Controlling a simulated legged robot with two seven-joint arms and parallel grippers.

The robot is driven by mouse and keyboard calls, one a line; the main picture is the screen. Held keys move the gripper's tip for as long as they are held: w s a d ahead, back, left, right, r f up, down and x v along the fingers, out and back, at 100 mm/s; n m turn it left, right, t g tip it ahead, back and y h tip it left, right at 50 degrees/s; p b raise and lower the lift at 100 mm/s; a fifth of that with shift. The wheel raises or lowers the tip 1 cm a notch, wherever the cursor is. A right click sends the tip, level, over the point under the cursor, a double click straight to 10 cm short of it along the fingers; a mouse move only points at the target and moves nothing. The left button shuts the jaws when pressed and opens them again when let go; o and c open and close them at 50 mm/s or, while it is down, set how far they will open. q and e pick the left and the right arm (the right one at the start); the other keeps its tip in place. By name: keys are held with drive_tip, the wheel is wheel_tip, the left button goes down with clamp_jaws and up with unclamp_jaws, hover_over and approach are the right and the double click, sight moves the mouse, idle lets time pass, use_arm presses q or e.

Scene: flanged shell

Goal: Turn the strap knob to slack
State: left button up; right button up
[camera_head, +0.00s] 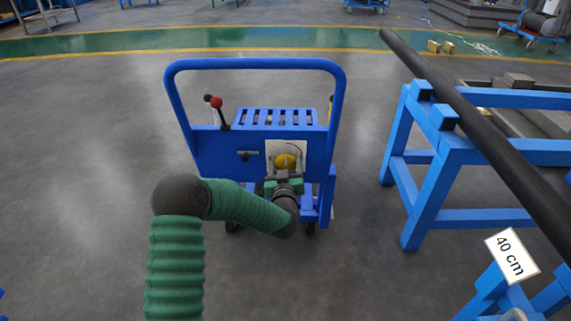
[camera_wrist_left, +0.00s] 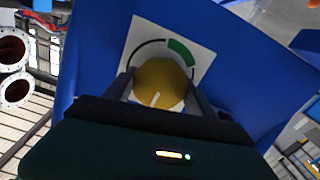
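The yellow strap knob (camera_head: 285,161) sits on a white plate on the upright blue panel of a wheeled cart (camera_head: 212,149). In the left wrist view the knob (camera_wrist_left: 160,80) has a white pointer line aimed downward. A dark arc and a green arc (camera_wrist_left: 181,50) are marked on the plate around its upper side. My left gripper (camera_head: 285,178) is at the knob from the front. In the left wrist view its two fingers (camera_wrist_left: 160,88) lie against opposite sides of the knob, with no clear gap. My right gripper is not in view.
A lever with a red ball (camera_head: 216,103) stands left of the knob. The cart's blue handle (camera_head: 255,64) arches above. A blue trestle (camera_head: 440,165) with a long dark bar (camera_head: 480,130) and a "40 cm" sign (camera_head: 512,256) is at right.

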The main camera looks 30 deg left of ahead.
use_arm(q)
drive_tip(key=c, duration=0.7)
drive_tip(key=shift+r+n+p, duration=0.15)
drive_tip(key=shift+n+p, duration=0.15)
drive_tip(key=shift+p, duration=0.15)
drive_tip(key=o, duration=1.4)
drive_tip(key=shift+s+d, duration=0.2)
drive_tip(key=shift+s, duration=0.1)
drive_tip(key=p+v, duration=0.1)
drive_tip(key=v, duration=0.4)
drive_tip(key=p+v, duration=0.2)
drive_tip(key=v, duration=0.3)
drive_tip(key=p+v, duration=0.2)
drive_tip(key=v, duration=0.4)
drive_tip(key=shift+f, duration=0.3)
